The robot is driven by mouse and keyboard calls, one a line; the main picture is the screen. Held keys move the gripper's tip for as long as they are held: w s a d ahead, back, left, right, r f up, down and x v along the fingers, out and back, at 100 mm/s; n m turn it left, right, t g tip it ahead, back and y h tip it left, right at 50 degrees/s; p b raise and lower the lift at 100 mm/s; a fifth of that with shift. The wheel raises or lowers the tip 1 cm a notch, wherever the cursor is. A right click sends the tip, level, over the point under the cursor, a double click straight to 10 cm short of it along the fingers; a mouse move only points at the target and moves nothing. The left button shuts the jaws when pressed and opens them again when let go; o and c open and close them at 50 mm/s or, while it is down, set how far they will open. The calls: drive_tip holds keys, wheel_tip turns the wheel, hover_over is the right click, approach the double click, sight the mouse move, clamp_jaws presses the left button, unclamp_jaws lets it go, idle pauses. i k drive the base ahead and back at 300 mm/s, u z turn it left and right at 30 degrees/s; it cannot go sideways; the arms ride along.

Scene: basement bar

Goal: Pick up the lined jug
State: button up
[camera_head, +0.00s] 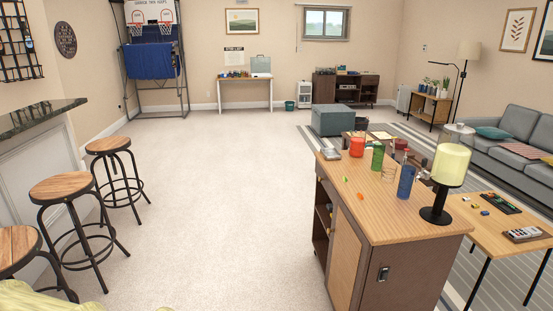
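Several small vessels stand on the wooden top of a cabinet (413,225) at the right. They are a red one (357,147), a green one (377,157), a small tan one with thin lines (389,173) and a tall blue one (405,182). They are too small here to tell for sure which is the lined jug. My gripper is not in view.
A lamp with a black base (436,212) stands at the cabinet's near end. A low table (470,215) with small items is to its right. Bar stools (62,187) line the counter (35,118) at left. The carpet (220,190) between is clear.

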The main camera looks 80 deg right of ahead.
sight(358, 141)
drive_tip(key=z, duration=3.55)
